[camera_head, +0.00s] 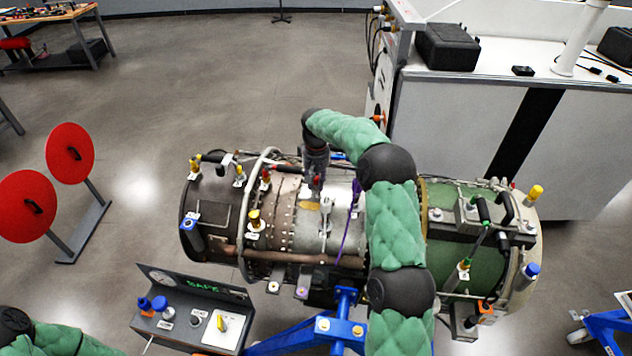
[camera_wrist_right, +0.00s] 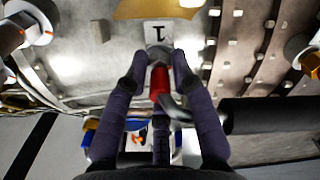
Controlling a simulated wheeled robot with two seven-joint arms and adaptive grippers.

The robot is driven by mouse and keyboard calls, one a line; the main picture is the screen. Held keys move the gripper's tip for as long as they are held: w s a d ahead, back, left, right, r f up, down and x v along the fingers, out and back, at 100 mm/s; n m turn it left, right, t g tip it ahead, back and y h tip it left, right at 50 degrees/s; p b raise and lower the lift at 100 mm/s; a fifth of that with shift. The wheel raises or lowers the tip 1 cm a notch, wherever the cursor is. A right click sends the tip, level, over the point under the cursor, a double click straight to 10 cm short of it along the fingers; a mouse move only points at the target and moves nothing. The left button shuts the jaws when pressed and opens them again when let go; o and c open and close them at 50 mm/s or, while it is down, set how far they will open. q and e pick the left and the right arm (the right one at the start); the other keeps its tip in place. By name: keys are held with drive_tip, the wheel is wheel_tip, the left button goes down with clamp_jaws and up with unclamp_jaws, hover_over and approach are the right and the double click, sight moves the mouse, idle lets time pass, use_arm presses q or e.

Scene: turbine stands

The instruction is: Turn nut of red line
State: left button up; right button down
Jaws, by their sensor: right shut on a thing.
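The turbine (camera_head: 310,240) lies on its side on a blue stand. My right gripper (camera_head: 316,185) reaches down onto the top of its silver middle section. In the right wrist view my right gripper's dark fingers (camera_wrist_right: 160,74) are closed around the red line's nut (camera_wrist_right: 158,84), beside a label marked 1 (camera_wrist_right: 160,32). A bent silver pipe runs from there to a black hose (camera_wrist_right: 268,114). The fingers partly hide the nut. My left arm shows only at the lower left of the head view, and its gripper is out of frame.
A control box (camera_head: 192,312) with knobs stands in front of the turbine. Two red discs (camera_head: 70,153) on a stand are at left. A white-topped bench (camera_head: 490,75) stands behind at right. A purple cable (camera_head: 350,215) hangs beside my right arm.

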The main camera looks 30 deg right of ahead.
drive_tip(key=c, duration=1)
unclamp_jaws()
drive_tip(key=shift+r, duration=0.15)
wheel_tip(320, 180, up, 12)
drive_tip(key=shift+f, duration=0.1)
drive_tip(key=shift+c, duration=0.2)
